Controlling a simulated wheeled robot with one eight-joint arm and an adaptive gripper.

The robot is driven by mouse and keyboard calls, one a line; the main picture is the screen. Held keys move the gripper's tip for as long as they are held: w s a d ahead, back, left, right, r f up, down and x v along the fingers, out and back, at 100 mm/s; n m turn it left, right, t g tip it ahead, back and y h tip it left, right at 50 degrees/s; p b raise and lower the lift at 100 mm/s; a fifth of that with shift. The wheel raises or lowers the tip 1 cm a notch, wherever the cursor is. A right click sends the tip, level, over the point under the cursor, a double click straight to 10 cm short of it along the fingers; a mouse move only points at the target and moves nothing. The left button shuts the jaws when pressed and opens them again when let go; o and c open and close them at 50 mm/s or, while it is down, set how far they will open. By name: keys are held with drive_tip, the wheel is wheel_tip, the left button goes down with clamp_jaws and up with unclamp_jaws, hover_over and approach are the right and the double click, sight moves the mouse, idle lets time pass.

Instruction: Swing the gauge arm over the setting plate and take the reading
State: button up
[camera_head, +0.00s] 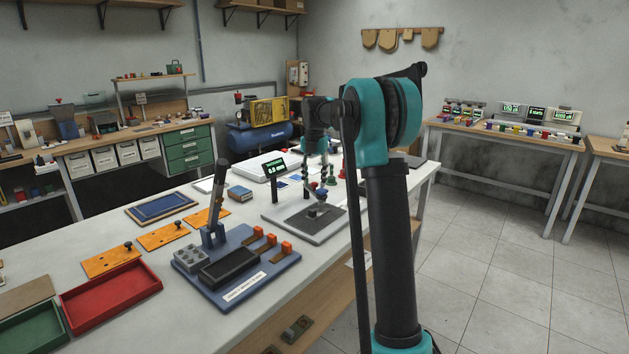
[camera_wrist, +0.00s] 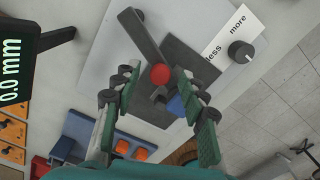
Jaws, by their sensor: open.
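The gauge arm (camera_wrist: 141,38) is a dark grey bar ending near a red knob (camera_wrist: 160,74) in the wrist view. My gripper (camera_wrist: 156,80) is open, its green-padded fingers on either side of the red knob. I cannot tell whether they touch it. A blue piece (camera_wrist: 177,105) lies beside the knob, near the right finger. A dark plate (camera_wrist: 200,62), perhaps the setting plate, lies under and beside the bar on a pale grey base (camera_wrist: 92,80). The black display (camera_wrist: 14,75) reads 0.0 mm. In the head view the base (camera_head: 275,216) stands mid-bench, partly behind my arm.
A black dial (camera_wrist: 240,51) and a "less / more" label (camera_wrist: 226,36) lie right of the bar. A blue fixture with an upright lever (camera_head: 240,268), orange plates (camera_head: 110,262) and a red tray (camera_head: 108,295) occupy the nearer bench. The bench edge is close on the right.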

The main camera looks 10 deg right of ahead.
sight(315, 183)
wheel_tip(315, 183, up, 12)
idle(0.4)
drive_tip(key=shift+f, duration=0.15)
